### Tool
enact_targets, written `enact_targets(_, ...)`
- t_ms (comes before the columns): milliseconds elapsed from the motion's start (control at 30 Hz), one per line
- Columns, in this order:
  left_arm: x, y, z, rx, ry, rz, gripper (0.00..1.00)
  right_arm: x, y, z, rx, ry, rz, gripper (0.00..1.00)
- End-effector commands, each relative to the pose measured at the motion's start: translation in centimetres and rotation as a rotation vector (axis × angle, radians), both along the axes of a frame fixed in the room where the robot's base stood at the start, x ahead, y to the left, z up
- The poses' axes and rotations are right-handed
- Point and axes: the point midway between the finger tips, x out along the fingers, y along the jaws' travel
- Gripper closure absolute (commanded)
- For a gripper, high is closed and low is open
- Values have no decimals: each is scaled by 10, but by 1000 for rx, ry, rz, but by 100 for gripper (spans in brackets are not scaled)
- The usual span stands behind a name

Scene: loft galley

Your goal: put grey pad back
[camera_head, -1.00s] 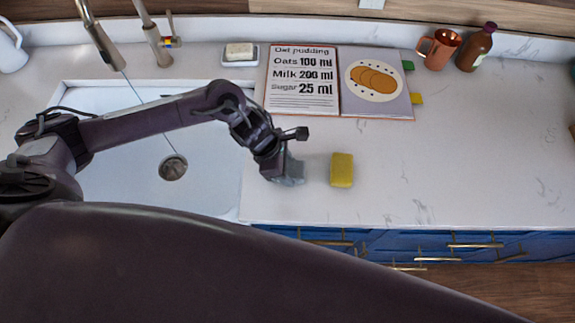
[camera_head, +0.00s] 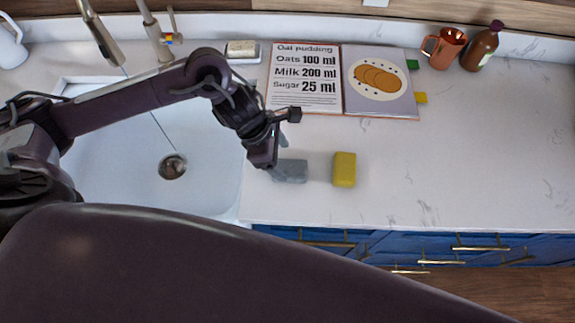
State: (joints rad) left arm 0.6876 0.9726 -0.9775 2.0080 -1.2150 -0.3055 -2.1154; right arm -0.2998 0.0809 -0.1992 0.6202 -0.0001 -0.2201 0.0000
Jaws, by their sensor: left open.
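The grey pad (camera_head: 291,171) lies flat on the white counter, just right of the sink edge. A yellow sponge (camera_head: 344,169) lies a short gap to its right. My left gripper (camera_head: 272,158) is open above and at the left end of the grey pad, and its fingers hide a little of that end. I cannot tell whether a finger still touches it. My right gripper is not in view.
The sink (camera_head: 205,190) with a running tap (camera_head: 104,45) is on the left. An open recipe book (camera_head: 381,106) lies behind the pad. A soap dish (camera_head: 241,60), copper mug (camera_head: 443,48) and brown bottle (camera_head: 480,50) stand along the back. The right of the counter is clear.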

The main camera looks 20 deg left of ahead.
Motion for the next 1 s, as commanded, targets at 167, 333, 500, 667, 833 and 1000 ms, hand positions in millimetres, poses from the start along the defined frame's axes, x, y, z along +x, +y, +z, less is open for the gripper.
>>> enact_targets(167, -3, 14, 31, 1, -5, 0, 28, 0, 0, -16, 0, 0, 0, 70)
enact_targets(333, -5, 22, 52, 1, -3, 1, 28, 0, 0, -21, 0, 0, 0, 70)
enact_targets(500, -7, 24, 59, 0, 0, 0, 28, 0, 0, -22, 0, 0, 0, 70)
enact_targets(667, -7, 24, 60, 0, 1, 1, 28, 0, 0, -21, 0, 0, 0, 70)
enact_targets(833, -7, 24, 59, 0, 1, 1, 28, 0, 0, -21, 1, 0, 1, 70)
enact_targets(1000, -7, 24, 59, 0, 1, 1, 28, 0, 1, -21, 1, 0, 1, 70)
